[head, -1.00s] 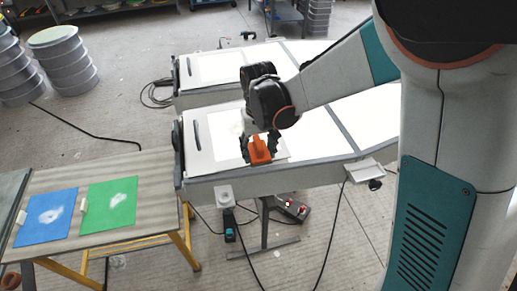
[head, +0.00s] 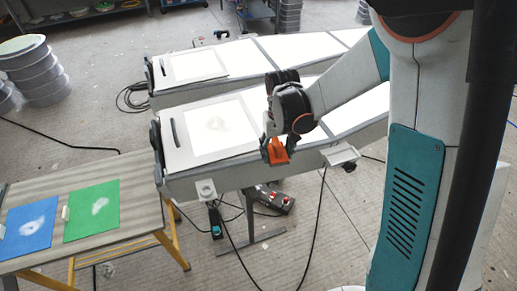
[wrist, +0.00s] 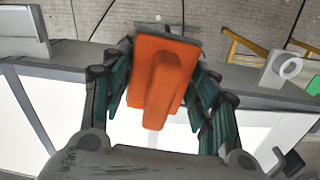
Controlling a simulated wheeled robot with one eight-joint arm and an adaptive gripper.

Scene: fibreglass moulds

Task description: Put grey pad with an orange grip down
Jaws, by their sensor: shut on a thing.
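The grey pad with an orange grip is in my gripper. Its orange grip (head: 278,152) shows in the head view above the front edge of the nearer light table (head: 225,170). In the wrist view the orange grip (wrist: 160,75) fills the middle, and a strip of the grey pad (wrist: 180,37) shows beyond it. My gripper (head: 276,148) is shut on the grip, with dark fingers on both sides. The pad's underside is hidden, and I cannot tell whether it touches anything.
A small light shelf (head: 340,154) juts from the table's front edge, right of my gripper. A ringed bracket (head: 205,188) sits further left. A wooden bench (head: 140,205) holds blue and green sheets.

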